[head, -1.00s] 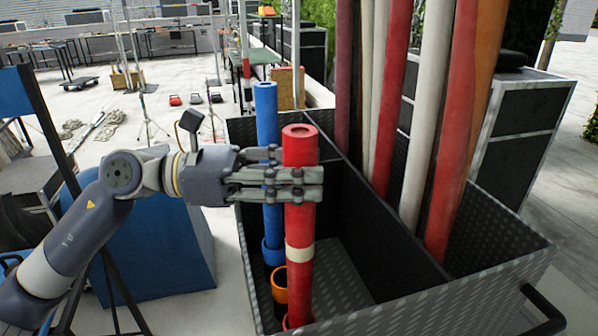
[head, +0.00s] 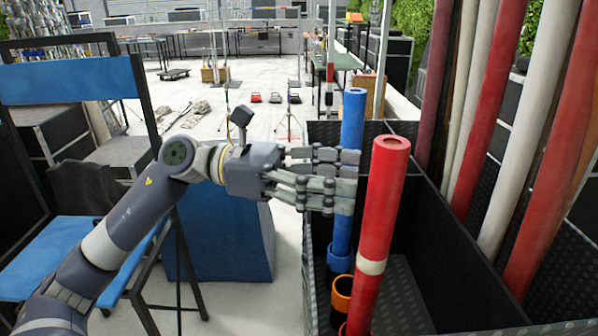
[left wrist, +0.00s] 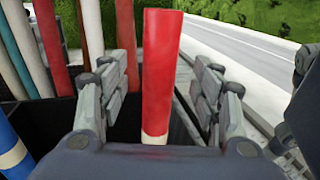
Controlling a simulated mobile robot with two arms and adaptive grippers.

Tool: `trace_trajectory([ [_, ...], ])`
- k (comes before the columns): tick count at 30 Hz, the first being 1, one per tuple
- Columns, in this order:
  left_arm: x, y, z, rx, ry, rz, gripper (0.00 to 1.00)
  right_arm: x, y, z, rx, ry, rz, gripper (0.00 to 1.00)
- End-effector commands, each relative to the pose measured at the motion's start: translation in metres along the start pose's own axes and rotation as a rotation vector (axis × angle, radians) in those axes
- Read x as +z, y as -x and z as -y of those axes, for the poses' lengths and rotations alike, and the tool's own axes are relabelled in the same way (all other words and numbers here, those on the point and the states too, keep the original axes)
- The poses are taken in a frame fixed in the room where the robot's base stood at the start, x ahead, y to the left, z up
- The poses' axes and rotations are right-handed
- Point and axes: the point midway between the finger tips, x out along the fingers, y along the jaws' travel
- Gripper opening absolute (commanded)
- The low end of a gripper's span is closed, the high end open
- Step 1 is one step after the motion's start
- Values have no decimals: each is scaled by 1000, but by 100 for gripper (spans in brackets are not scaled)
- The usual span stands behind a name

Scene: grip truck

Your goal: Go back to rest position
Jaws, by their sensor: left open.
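My left gripper (head: 335,180) reaches in from the left in the head view. It is open, with its fingers pointing right, just left of a red tube with a white band (head: 386,200). The red tube stands in a dark metal bin, leaning slightly. In the left wrist view the red tube (left wrist: 160,70) shows between the spread fingers (left wrist: 158,95), ahead of the palm and apart from them. A blue tube (head: 353,120) stands behind my fingers, partly hidden by them. My right gripper is not in view.
The dark bin (head: 413,290) has a divider, with several long red, white and orange rolls (head: 483,110) at the right. A short orange-rimmed tube (head: 342,286) is low in the bin. A blue chair (head: 70,85) and blue box (head: 235,245) stand left. Open floor lies behind.

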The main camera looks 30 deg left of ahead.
Motion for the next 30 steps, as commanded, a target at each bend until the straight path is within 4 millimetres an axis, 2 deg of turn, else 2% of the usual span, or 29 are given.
trace_trajectory([
  [6, 0, 31, -1, 2, 1, 0, 59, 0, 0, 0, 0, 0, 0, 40],
  [12, 0, 51, 0, 1, -1, 1, 59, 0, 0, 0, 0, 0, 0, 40],
  [23, 0, 60, -2, 3, 10, 9, 59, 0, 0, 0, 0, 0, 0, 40],
  [26, -4, 65, -20, 32, 100, 75, 59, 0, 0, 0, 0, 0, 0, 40],
  [29, -20, 80, -64, 103, 312, 227, 59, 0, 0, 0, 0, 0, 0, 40],
  [30, -33, 88, -87, 142, 422, 302, 59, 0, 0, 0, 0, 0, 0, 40],
])
